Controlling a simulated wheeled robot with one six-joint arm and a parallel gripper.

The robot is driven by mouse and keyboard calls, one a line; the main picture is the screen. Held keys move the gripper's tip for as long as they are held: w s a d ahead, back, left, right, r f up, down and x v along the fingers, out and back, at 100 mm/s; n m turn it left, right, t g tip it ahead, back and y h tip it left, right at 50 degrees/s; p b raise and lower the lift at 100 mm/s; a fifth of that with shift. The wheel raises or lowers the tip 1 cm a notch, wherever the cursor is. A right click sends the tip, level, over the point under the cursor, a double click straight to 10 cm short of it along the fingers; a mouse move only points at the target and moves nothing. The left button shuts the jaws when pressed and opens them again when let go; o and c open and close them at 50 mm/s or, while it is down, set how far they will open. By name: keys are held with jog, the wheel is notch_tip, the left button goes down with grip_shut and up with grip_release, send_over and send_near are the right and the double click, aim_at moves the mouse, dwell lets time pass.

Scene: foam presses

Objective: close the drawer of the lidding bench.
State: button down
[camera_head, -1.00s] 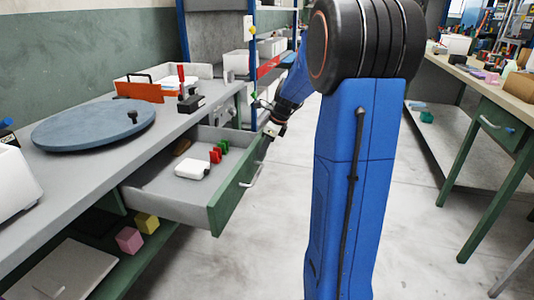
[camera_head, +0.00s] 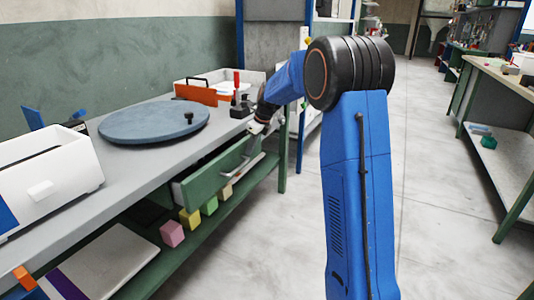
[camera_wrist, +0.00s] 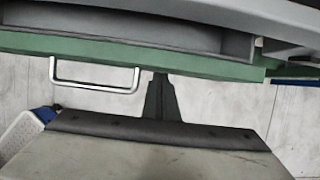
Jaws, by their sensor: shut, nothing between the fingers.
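The lidding bench (camera_head: 150,165) is a grey-topped, green-framed bench on the left in the head view. Its drawer (camera_head: 212,172) has a green front and stands partly out, with a narrow gap behind the front. The drawer's bar handle (camera_head: 243,172) also shows in the wrist view (camera_wrist: 95,88), left of my fingers. My gripper (camera_head: 256,127) is at the far end of the drawer front. In the wrist view my dark fingers (camera_wrist: 160,82) are together and empty, at the green front's outer face (camera_wrist: 200,64). Exact contact is hard to tell.
A round blue-grey turntable (camera_head: 155,120), an orange-and-white box (camera_head: 200,92) and a white machine (camera_head: 45,175) stand on the bench top. Coloured blocks (camera_head: 190,218) lie on the shelf below. The floor to the right (camera_head: 440,220) is open.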

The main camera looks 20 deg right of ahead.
jog(key=w+a, duration=0.4)
jog(key=w, duration=0.1)
jog(key=shift+w+a+r, duration=0.1)
jog(key=shift+w, duration=0.1)
jog(key=shift+w+a+r, duration=0.1)
